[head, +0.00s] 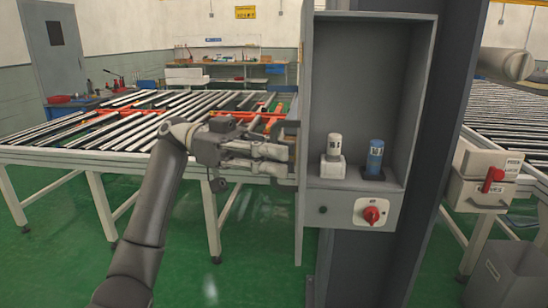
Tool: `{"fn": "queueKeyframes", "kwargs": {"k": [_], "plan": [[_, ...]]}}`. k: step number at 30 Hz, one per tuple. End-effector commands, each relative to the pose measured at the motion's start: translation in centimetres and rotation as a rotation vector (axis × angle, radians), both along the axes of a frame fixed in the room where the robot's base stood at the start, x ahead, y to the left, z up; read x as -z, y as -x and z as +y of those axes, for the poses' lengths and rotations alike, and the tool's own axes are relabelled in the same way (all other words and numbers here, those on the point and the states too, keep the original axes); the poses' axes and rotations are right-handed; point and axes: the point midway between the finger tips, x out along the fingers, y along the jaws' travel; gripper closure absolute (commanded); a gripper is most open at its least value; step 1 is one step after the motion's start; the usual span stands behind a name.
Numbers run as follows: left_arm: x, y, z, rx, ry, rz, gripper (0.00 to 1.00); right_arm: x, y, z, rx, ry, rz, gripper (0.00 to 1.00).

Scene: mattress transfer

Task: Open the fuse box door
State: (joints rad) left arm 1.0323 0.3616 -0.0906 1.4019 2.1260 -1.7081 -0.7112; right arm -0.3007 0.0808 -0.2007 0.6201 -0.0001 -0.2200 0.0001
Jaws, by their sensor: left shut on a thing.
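The grey fuse box (361,95) stands on a dark post, and its front is open to view. Inside, a white fuse (334,146) sits in a white holder on the left and a blue fuse (375,157) in a dark holder on the right. The fuse box door (303,90) shows nearly edge-on along the box's left side. My left gripper (284,160) is at this door's edge, shut on what looks like the door's handle; the fingers partly hide the grip. My right gripper is not in view.
A red rotary switch (371,213) is on the panel under the fuses. A roller conveyor (110,150) stands behind my left arm. To the right are a grey box with a red lever (493,180) and another conveyor. Green floor (255,260) is open below.

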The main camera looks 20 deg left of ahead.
Motion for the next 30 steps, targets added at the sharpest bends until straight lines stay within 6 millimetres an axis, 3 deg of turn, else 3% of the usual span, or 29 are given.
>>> {"fn": "queueKeyframes", "kwargs": {"k": [9, 10, 12, 22, 26, 30], "plan": [[0.0, 0.0, 0.0, 0.0, -0.002, 0.0, 1.0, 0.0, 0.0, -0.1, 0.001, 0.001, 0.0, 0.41], [0.0, 0.0, 0.0, 0.0, -0.002, 0.0, 0.88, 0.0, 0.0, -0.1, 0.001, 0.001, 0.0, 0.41], [0.0, 0.0, 0.0, 0.0, -0.002, 0.0, 0.81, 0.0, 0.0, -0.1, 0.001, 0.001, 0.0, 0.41], [0.0, -0.1, 0.2, -0.001, -0.001, 0.001, 0.81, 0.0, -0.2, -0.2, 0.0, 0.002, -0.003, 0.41], [0.0, -0.4, 1.3, -0.003, -0.002, 0.0, 0.81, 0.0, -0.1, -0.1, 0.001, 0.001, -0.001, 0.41], [0.0, -1.1, 3.8, -0.004, -0.001, 0.002, 0.81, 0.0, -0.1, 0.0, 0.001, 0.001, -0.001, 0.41]]}}
